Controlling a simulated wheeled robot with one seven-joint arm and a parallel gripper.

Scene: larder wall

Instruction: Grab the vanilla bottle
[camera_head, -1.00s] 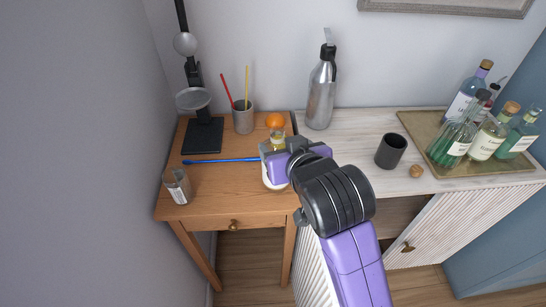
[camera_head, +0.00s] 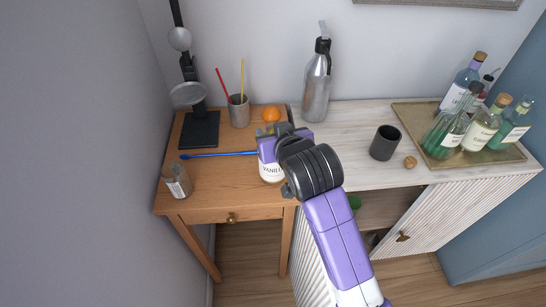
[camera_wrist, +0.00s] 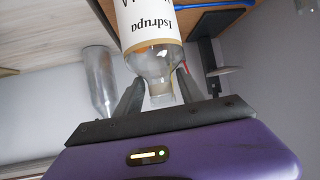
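The vanilla bottle (camera_head: 271,171) stands upright near the right edge of the wooden desk, with a white label facing forward. My gripper (camera_head: 272,133) is at its top and hides its neck in the head view. In the wrist view the vanilla bottle (camera_wrist: 150,28) shows its label upside down, with its clear glass neck toward me. My gripper's fingers (camera_wrist: 161,80) are on either side of the neck and shoulder. A narrow gap shows between the fingers and the neck, so they look open around it. Whether the fingertips touch the shoulder is hard to tell.
An orange (camera_head: 271,114) and a pencil cup (camera_head: 239,111) stand behind. A blue stick (camera_head: 220,155), a small jar (camera_head: 176,181) and a dark stand (camera_head: 199,130) are left. A steel bottle (camera_head: 317,85), dark cup (camera_head: 385,142) and bottle tray (camera_head: 412,116) are right.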

